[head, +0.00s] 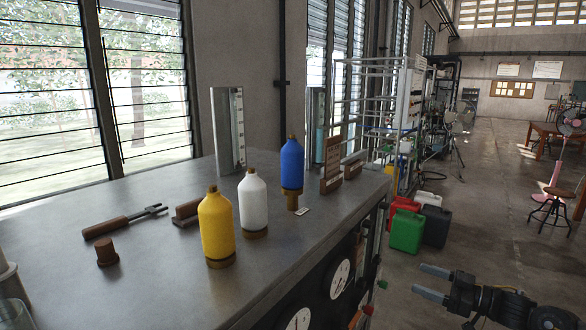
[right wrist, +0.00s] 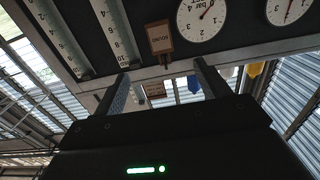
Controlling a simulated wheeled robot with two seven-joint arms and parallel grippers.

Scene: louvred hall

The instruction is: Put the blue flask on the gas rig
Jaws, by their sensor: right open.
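The blue flask (head: 292,165) has a brown stopper and brown base ring. In the right wrist view a small blue patch (right wrist: 193,84) shows between the fingers. My right gripper (head: 418,279) is open and empty, out beyond the bench's right side and well apart from the flask. I cannot tell for sure which part is the gas rig; round dials (head: 340,278) are on the bench's front panel. My left gripper is not in view.
A white flask (head: 253,204) and a yellow flask (head: 216,228) stand nearer than the blue one. A forked tool (head: 124,221) and a brown stopper (head: 107,252) lie left. Upright scales (head: 228,130) and a brown sign (head: 331,171) stand behind. Jerrycans (head: 407,231) stand on the floor.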

